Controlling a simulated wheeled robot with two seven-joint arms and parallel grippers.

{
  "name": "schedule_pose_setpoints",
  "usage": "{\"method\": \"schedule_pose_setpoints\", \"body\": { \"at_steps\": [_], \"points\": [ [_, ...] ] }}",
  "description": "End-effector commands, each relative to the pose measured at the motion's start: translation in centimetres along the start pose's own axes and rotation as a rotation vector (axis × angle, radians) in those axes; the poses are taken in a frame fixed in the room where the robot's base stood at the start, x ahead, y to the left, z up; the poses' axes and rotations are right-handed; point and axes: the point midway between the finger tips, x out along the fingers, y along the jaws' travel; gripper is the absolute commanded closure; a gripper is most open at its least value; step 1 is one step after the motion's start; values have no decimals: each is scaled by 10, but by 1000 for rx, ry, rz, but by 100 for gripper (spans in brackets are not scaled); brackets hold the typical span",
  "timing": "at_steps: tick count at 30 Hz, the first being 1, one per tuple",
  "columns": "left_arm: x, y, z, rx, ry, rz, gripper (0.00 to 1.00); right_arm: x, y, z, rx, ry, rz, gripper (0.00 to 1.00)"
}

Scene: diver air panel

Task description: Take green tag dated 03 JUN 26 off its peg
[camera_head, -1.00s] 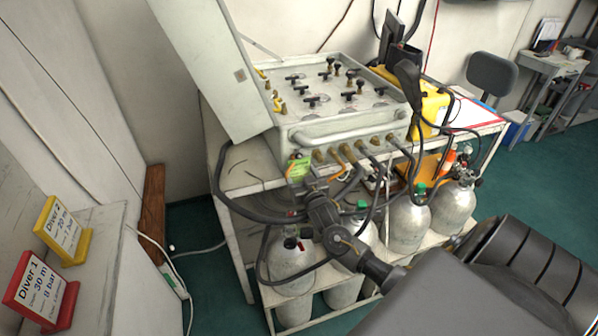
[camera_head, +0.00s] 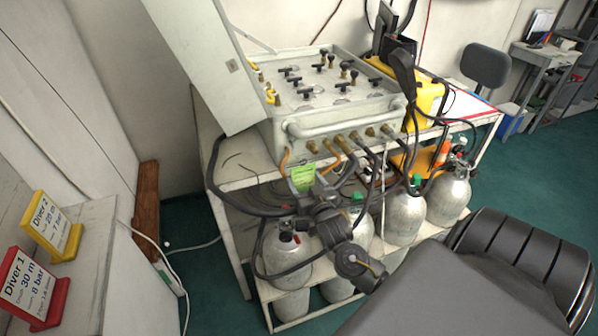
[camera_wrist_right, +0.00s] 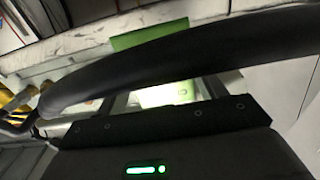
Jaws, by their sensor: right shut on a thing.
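The green tag (camera_head: 303,177) shows just below the front edge of the panel box, at the tip of my right gripper (camera_head: 318,192). Its print is too small to read, and I cannot make out a peg. My right gripper is shut on the tag's lower part. In the right wrist view a bright green-white piece of tag (camera_wrist_right: 166,94) shows between the fingers, and a green area (camera_wrist_right: 150,35) shows beyond a black hose. My left gripper is not in view.
The grey panel box (camera_head: 335,120) with an open lid (camera_head: 200,60) stands on a white cart above several gas cylinders (camera_head: 405,215). Black hoses (camera_head: 250,208) loop around my right gripper. Yellow (camera_head: 50,226) and red (camera_head: 32,290) diver signs stand at left.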

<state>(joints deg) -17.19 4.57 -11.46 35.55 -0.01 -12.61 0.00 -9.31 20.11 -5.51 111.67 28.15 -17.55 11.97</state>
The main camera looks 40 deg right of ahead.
Motion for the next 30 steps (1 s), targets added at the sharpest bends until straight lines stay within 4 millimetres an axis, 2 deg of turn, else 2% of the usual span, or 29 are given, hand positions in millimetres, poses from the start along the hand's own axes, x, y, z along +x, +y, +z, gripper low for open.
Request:
{"method": "schedule_pose_setpoints", "body": {
  "at_steps": [1, 6, 12, 19, 30],
  "points": [
    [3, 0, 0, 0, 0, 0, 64, -14, 0, 2, 3, -2, -1, 52],
    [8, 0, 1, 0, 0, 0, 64, -51, 0, 2, 2, -2, 0, 52],
    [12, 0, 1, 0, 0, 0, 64, -80, 0, 2, 1, -2, -1, 52],
    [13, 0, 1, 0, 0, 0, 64, -95, 0, 0, 0, 0, 0, 52],
    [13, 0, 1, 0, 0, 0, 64, -97, 0, 0, 0, 0, 0, 52]
  ]
}}
